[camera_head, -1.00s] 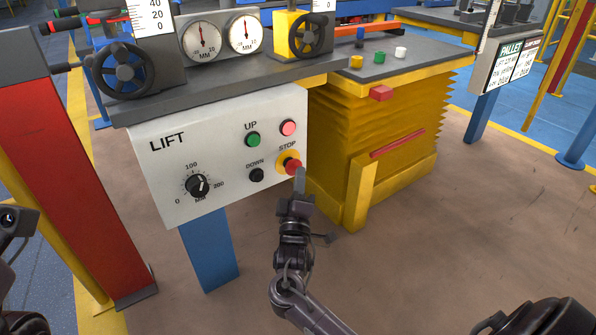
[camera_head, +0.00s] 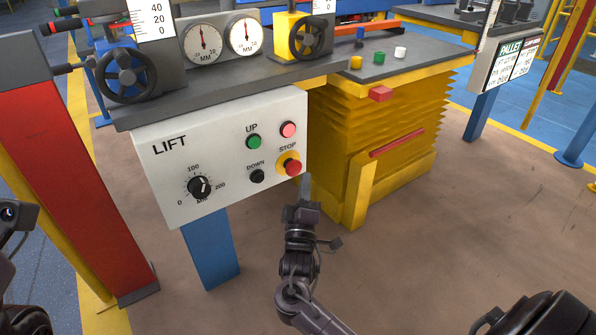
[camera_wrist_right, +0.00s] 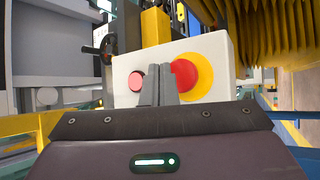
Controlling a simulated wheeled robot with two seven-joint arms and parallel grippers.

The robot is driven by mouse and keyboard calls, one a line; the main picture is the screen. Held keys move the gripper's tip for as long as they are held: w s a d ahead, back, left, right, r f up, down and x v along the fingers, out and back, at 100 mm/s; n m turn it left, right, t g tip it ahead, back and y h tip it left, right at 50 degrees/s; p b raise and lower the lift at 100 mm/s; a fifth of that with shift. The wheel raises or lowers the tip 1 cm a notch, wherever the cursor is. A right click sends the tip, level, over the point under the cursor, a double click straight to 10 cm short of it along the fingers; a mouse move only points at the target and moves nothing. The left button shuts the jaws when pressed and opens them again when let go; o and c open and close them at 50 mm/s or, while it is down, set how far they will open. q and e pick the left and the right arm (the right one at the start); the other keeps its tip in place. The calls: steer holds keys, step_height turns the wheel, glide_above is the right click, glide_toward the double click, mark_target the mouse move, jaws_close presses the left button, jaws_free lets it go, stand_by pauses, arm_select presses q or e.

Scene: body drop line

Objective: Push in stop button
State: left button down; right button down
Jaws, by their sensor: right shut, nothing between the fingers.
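The red stop button (camera_head: 293,167) sits on a yellow round base on the right side of the white LIFT panel (camera_head: 225,190), under the label STOP. My right gripper (camera_head: 305,181) is shut and empty, just below and to the right of the button, apart from it in the head view. In the right wrist view the stop button (camera_wrist_right: 184,75) shows just right of the closed fingertips (camera_wrist_right: 158,85), which cover part of its yellow base's surroundings. Part of my left arm (camera_head: 12,235) shows at the left edge; its fingers are not visible.
The panel also bears a green UP button (camera_head: 253,142), a pink-red button (camera_head: 288,130), a black DOWN button (camera_head: 257,176) and a dial (camera_head: 199,187). A yellow bellows lift table (camera_head: 375,140) stands close on the right. The floor in front is clear.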

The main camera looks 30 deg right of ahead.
steer(key=s+p, duration=0.1)
steer(key=s, duration=0.1)
steer(key=s+p, duration=0.2)
steer(key=s, duration=0.1)
steer(key=shift+d, duration=0.2)
stand_by(0.4)
